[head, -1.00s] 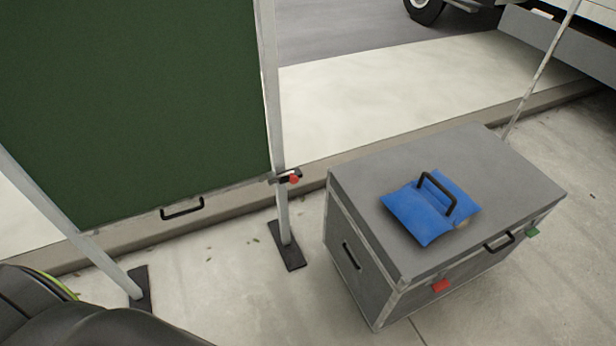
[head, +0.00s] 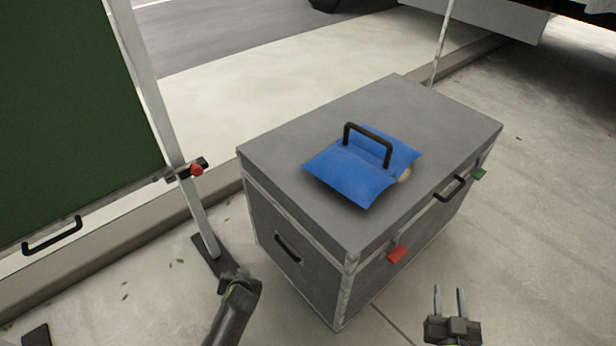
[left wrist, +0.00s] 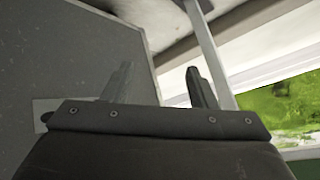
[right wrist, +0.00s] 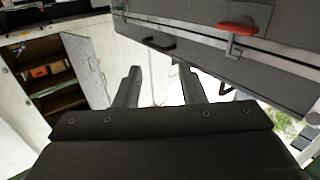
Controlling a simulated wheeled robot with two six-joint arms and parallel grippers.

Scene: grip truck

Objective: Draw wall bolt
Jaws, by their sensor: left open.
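The wall bolt with its red knob (head: 196,169) sits on the pale post (head: 150,85) at the right edge of the green panel (head: 70,110), in the head view. My left gripper (head: 240,278) is below the bolt, near the post's foot and apart from the bolt. Its fingertips are unclear in the head view, but the left wrist view shows the fingers apart and empty (left wrist: 160,80). My right gripper (head: 450,292) is at the lower right, in front of the case, open and empty. The right wrist view also shows its spread fingers (right wrist: 160,80).
A grey case (head: 290,130) stands right of the post. A blue sandbag (head: 350,180) with a black handle lies on its lid. A red latch (head: 397,254) and a green latch (head: 479,173) are on its front. Concrete floor (head: 540,230) is clear at the right.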

